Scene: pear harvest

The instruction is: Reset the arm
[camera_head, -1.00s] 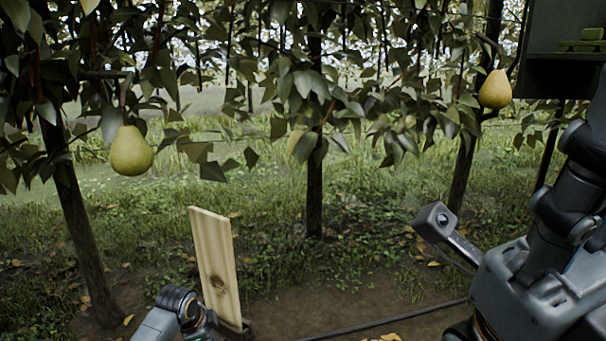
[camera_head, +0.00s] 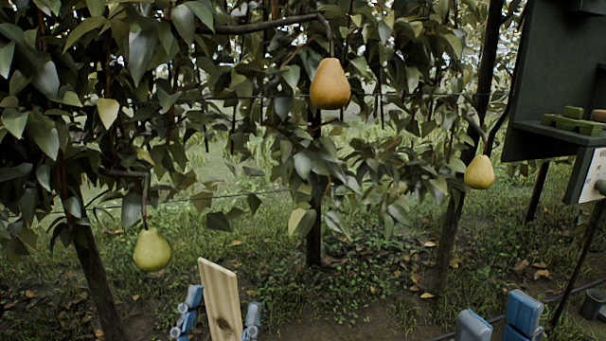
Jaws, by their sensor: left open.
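My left gripper (camera_head: 218,318) is at the bottom, left of centre, with its blue fingers spread apart. A pale wooden board (camera_head: 218,285) shows upright between those fingers in the picture; I cannot tell its depth relative to them, and its lower end is cut off. My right gripper (camera_head: 498,322) is at the bottom right, its two blue fingers apart with nothing seen between them. Both arms are mostly below the frame. Three pears hang clear of both grippers: a green one (camera_head: 152,250) at left, an orange-yellow one (camera_head: 330,84) at upper centre and a yellow one (camera_head: 479,172) at right.
Leafy branches and several trunks (camera_head: 314,225) fill the back, with thin wires across. A dark cabinet with a shelf (camera_head: 545,130) holding green items (camera_head: 573,121) stands at the upper right. A dark bucket (camera_head: 594,305) is at the right edge. Open ground lies between the grippers.

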